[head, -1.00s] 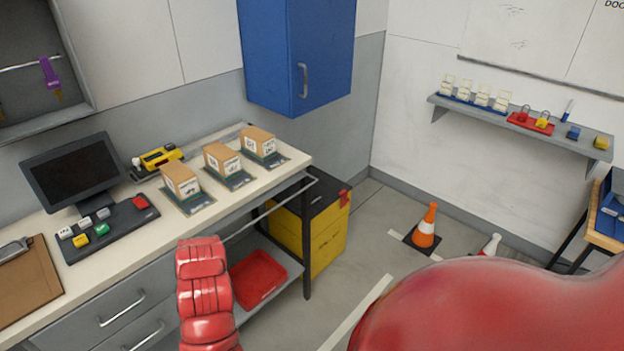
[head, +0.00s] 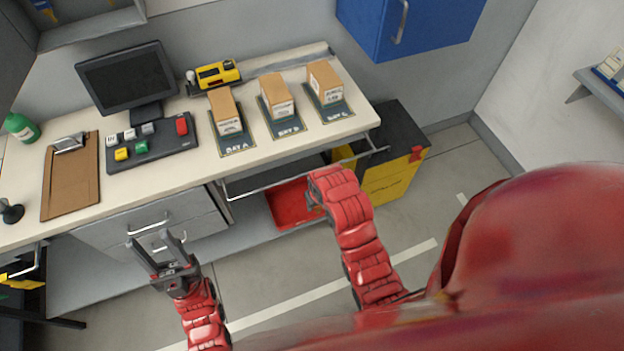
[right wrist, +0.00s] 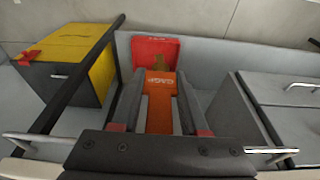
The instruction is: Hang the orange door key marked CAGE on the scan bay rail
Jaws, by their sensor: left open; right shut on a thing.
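The orange key (right wrist: 159,105) marked CAGE is between the fingers of my right gripper (right wrist: 160,90) in the right wrist view. My right gripper is shut on it; the lettering is upside down there. In the head view my red right arm hides the key. A metal rail (head: 290,174) runs along the bench front below the bay mats; the right arm's end is in front of it. Rail ends seem to show low in the right wrist view (right wrist: 272,150). I cannot see the key touching it. My left gripper (head: 158,248) is open and empty before the drawers.
The bench (head: 185,175) holds boxes on bay mats, a yellow scanner (head: 217,74), a monitor (head: 125,77), a button panel and a clipboard (head: 70,178). A red bin (head: 288,205) is on the lower shelf. A yellow-black box (head: 395,180) stands right. A blue cabinet (head: 430,25) hangs above.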

